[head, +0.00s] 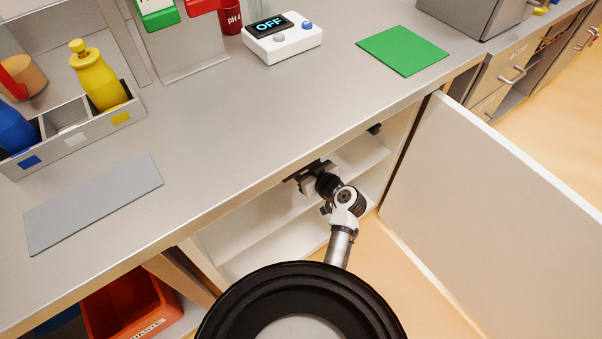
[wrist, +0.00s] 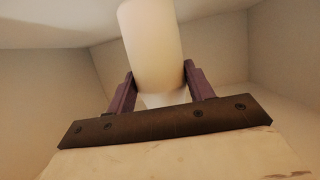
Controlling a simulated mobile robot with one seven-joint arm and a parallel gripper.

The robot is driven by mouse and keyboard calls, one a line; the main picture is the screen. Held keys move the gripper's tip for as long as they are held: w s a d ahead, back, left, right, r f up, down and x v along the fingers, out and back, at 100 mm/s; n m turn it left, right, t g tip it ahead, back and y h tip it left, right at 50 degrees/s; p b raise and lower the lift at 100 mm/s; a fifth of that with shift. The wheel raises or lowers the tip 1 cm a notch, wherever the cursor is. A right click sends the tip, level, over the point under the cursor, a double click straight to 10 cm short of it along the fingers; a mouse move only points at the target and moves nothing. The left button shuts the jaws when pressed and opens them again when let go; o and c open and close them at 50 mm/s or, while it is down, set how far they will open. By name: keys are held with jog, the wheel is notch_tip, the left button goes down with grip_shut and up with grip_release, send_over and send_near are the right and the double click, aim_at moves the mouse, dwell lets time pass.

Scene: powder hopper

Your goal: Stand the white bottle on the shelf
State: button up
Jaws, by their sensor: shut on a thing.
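The white bottle (wrist: 152,45) stands out between the two dark fingers of my gripper (wrist: 160,78) in the wrist view. My gripper is shut on it. In the head view my gripper (head: 308,176) reaches into the open cabinet below the bench, partly covered by the bench edge. The bottle is hidden there. The white shelf (head: 268,238) runs across the inside of the cabinet. I cannot tell whether the bottle's base touches the shelf.
The cabinet door (head: 490,205) stands wide open on the right. The steel bench top (head: 230,130) overhangs the cabinet. On it are a rack (head: 75,135) with a yellow bottle (head: 98,78), a grey mat (head: 92,203), a green mat (head: 403,50) and a white device (head: 283,40).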

jog(key=shift+f, duration=2)
jog(key=shift+f, duration=0.15)
jog(key=o, duration=1.1)
jog(key=shift+r, duration=0.2)
jog(key=b+v, duration=0.2)
jog(key=v, duration=1)
